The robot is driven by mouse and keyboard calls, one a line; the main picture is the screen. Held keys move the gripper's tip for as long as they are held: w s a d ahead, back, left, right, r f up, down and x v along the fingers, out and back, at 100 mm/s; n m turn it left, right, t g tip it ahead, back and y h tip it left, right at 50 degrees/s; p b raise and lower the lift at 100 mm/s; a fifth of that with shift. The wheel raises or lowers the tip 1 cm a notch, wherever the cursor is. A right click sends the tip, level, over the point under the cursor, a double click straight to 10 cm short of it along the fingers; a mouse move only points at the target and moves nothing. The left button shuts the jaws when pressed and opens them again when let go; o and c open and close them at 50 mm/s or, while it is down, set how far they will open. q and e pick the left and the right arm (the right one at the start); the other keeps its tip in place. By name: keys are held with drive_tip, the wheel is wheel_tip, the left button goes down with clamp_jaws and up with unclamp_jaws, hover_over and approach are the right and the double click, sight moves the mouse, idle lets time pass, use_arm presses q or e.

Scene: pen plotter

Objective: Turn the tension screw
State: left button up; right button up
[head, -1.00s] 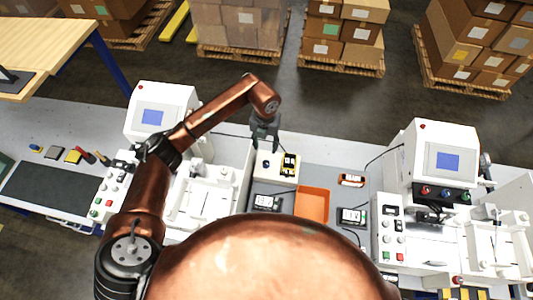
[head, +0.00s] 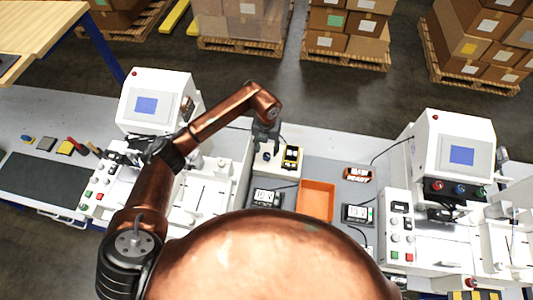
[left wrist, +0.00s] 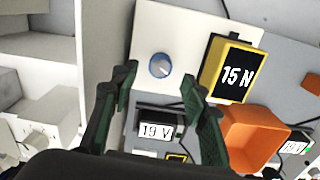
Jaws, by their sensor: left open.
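The tension screw shows as a round blue knob with a pale top (left wrist: 160,66) on a white plate (left wrist: 150,35); it is small in the head view (head: 267,156). A yellow-framed black display reading 15 N (left wrist: 234,75) stands right beside it. My left gripper (head: 267,143) points down just above the knob. In the left wrist view its two dark green fingers (left wrist: 157,80) are spread, with the knob in the gap between their tips. I see no contact with the knob. My right gripper is not in view.
An orange bin (head: 316,200) and a meter reading 19 V (left wrist: 158,130) sit near the plate. White machines with screens stand left (head: 147,105) and right (head: 461,155). A low white wall borders the plate's left side.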

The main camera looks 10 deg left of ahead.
sight(266, 155)
use_arm(q)
drive_tip(key=shift+f+p, duration=0.45)
drive_tip(key=shift+f, duration=1.75)
drive_tip(key=shift+c, duration=0.2)
clamp_jaws()
